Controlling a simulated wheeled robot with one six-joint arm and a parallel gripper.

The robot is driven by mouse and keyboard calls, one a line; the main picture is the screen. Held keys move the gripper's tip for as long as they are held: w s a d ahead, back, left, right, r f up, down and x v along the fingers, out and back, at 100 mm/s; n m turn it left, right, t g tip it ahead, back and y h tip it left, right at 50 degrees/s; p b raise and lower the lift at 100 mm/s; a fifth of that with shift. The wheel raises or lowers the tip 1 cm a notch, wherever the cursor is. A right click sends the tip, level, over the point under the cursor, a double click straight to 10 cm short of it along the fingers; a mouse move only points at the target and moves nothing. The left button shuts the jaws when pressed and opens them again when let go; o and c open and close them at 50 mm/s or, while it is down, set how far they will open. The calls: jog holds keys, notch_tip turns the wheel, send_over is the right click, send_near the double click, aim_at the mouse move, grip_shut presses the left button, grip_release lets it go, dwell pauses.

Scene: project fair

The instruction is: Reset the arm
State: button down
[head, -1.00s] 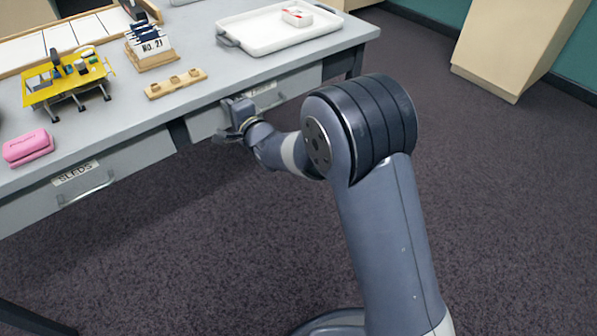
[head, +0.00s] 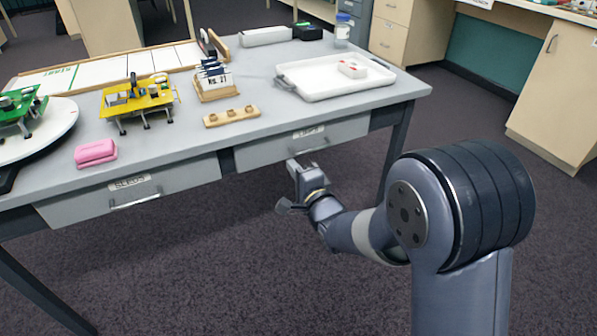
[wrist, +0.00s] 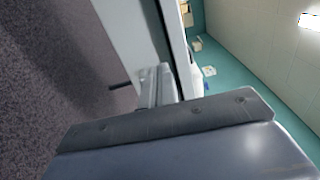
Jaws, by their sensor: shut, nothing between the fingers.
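My gripper (head: 296,190) is in the head view, in front of the table's right drawer (head: 290,143) and a little below it. Its jaws are shut with nothing held. My arm reaches toward it from the lower right, bent at the elbow. In the wrist view, my gripper (wrist: 158,85) shows small beyond the wrist housing, beside the grey table front. The fingertips are partly hidden there.
The grey table (head: 200,150) holds a pink eraser (head: 96,153), a yellow rover (head: 138,102), a wooden block with holes (head: 231,117), a card holder (head: 212,88) and a white tray (head: 335,77). The left drawer (head: 130,190) looks shut.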

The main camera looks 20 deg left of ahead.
jog(key=shift+v, duration=1.05)
jog(key=shift+a, duration=0.1)
